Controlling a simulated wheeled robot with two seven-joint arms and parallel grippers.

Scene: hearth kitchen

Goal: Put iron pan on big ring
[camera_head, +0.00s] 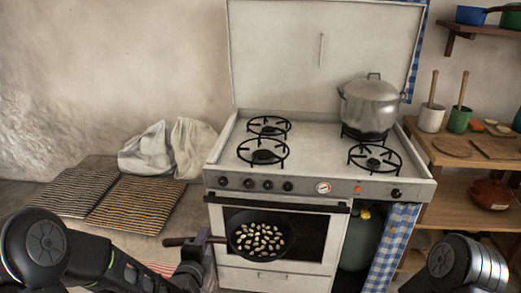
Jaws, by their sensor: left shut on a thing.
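The black iron pan (238,252) holds several pale pieces and hangs in front of the stove's oven door, below the hob's front edge. Its brown handle points left. My left gripper (203,240) is shut on this handle. The white stove (318,150) has a front left ring (263,158), a back left ring (269,127) and a front right ring (374,163), all bare. A fourth ring at the back right is mostly hidden under a pot. The front rings look wider than the back left one. My right arm shows at the lower right, but its gripper is out of view.
A lidded metal pot (369,107) stands on the back right ring. The raised stove lid (325,55) stands behind the hob. Knobs line the front panel. Cloth bags (192,145) and dark racks (135,203) lie to the left. A wooden shelf (450,160) stands right.

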